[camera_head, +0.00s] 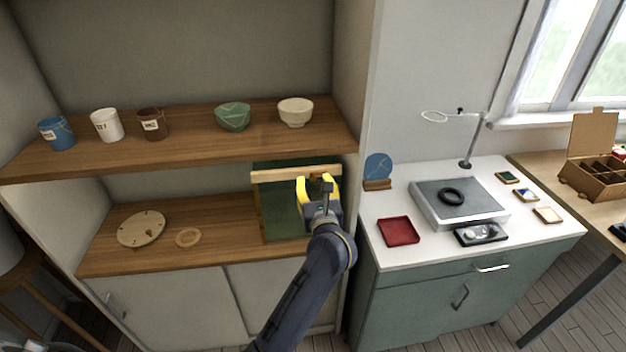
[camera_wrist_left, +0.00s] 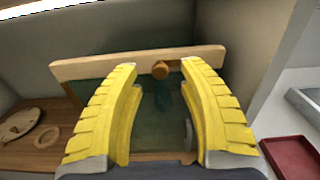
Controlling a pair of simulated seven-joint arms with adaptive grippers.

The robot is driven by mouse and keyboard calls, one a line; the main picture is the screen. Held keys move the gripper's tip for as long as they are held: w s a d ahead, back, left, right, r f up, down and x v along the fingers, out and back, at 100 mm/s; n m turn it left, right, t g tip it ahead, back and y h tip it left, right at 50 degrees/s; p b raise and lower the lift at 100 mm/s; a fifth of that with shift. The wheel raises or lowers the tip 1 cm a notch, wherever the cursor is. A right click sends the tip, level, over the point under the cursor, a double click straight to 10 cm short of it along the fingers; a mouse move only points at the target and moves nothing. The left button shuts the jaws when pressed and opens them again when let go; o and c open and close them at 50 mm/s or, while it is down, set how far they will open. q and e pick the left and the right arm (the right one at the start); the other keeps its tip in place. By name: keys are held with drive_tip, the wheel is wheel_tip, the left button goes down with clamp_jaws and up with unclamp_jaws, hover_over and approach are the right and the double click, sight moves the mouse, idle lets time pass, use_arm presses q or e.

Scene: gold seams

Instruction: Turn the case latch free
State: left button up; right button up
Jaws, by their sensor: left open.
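The case (camera_head: 283,220) stands at the right end of the lower shelf, with a dark green front and a pale wooden bar (camera_head: 285,174) across its top. In the left wrist view, a small round brown wooden knob (camera_wrist_left: 161,70) sits at the middle of the bar; it looks like the latch. My left gripper (camera_head: 317,186) has yellow fingers and is in front of the case's right part. In the left wrist view its fingers (camera_wrist_left: 158,75) are open and spread on either side of the knob, with nothing between them. Whether they touch it cannot be told. My right gripper is not in view.
The upper shelf (camera_head: 190,150) with cups and bowls overhangs the case. A cabinet side wall (camera_head: 350,215) is close on the right. A round wooden disc (camera_head: 141,229) and a small ring (camera_head: 188,237) lie left on the lower shelf. A red tray (camera_head: 398,232) sits on the white counter.

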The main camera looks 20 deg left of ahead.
use_arm(q)
drive_tip(key=v, duration=0.9)
drive_tip(key=shift+d, duration=0.15)
drive_tip(key=shift+s, duration=0.1)
